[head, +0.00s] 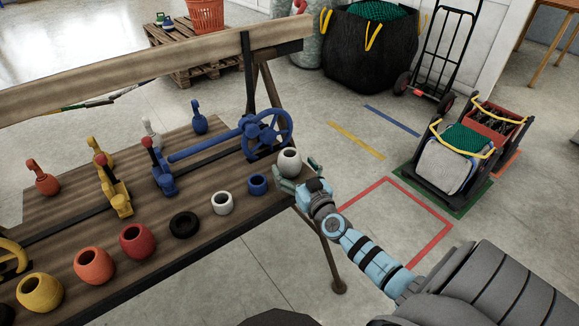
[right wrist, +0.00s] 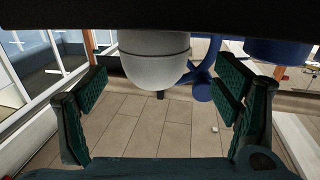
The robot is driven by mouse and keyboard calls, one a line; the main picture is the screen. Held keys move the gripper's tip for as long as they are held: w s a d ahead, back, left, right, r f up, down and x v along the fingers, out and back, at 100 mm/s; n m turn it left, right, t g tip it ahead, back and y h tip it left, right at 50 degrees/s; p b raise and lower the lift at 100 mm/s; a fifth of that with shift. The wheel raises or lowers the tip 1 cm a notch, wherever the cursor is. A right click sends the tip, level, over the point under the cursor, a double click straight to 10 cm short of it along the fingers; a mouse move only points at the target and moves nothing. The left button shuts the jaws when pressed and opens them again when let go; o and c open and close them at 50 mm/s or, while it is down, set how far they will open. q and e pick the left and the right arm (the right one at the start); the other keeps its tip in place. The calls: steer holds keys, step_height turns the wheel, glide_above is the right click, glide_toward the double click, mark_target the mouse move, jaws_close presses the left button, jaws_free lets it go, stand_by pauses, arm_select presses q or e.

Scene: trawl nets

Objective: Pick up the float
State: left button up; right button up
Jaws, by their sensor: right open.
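A white, rounded float (head: 290,162) with a dark opening in its top is at the right end of the wooden bench. My right gripper (head: 299,176) is open at it, its green fingers on either side of the lower part of the float. In the right wrist view the float (right wrist: 155,62) shows between the two spread finger pads (right wrist: 160,105), with clear gaps to both. Contact with the float cannot be made out. The float's lower part is partly hidden in the head view. My left gripper is not in view.
A blue handwheel (head: 268,132) rises behind the float. The floor right of the bench is open up to a loaded cart (head: 450,165).

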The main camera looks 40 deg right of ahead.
mark_target(289, 158)
steer(key=x, duration=0.1)
steer(key=b+x, duration=0.1)
steer(key=x, duration=0.1)
steer(key=b+x, duration=0.1)
steer(key=shift+w+d, duration=0.1)
steer(key=shift+d, duration=0.2)
steer(key=shift+w, duration=0.15)
steer(key=c, duration=1.3)
arm_select(q)
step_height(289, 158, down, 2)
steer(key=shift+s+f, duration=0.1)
steer(key=shift+p, duration=0.3)
arm_select(e)
steer(key=shift+r, duration=0.15)
